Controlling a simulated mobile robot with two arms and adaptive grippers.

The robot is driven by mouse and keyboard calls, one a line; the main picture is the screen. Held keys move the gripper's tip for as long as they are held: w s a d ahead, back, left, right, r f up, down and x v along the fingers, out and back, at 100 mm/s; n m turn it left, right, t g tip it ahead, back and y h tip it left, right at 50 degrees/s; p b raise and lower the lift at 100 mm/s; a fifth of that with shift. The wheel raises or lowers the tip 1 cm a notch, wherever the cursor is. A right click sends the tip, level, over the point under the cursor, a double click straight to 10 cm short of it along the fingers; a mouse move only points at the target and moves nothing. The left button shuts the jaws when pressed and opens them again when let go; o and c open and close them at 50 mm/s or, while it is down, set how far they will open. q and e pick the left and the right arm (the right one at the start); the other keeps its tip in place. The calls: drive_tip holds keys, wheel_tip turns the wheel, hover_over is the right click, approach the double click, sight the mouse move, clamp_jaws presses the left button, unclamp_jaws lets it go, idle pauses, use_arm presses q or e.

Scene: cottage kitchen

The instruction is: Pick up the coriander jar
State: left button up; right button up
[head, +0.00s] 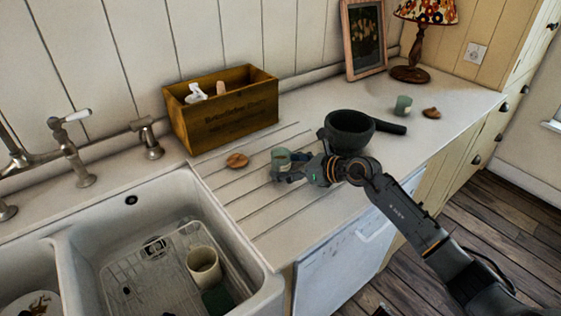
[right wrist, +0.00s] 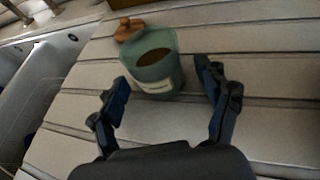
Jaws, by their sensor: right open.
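A small green jar (head: 279,157) without its lid stands upright on the ridged drainboard. It also shows in the right wrist view (right wrist: 154,75), with brown contents and a pale label too small to read. My right gripper (head: 293,169) is open and low over the drainboard, right beside this jar. In the right wrist view, the jar sits between and slightly ahead of the two spread fingertips; I cannot tell whether either touches it. A second green jar (head: 403,105) stands farther back on the right. Neither label confirms which holds coriander. My left gripper is out of view.
A wooden lid (head: 237,160) lies left of the near jar, another (head: 431,113) by the far jar. A dark pan (head: 349,131) stands close behind my right gripper. A wooden box (head: 222,108) is at the wall. The sink (head: 105,205) opens at left.

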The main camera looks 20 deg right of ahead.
drive_tip(key=shift+w+a, duration=0.15)
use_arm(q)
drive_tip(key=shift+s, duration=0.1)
use_arm(e)
drive_tip(key=c, duration=1.3)
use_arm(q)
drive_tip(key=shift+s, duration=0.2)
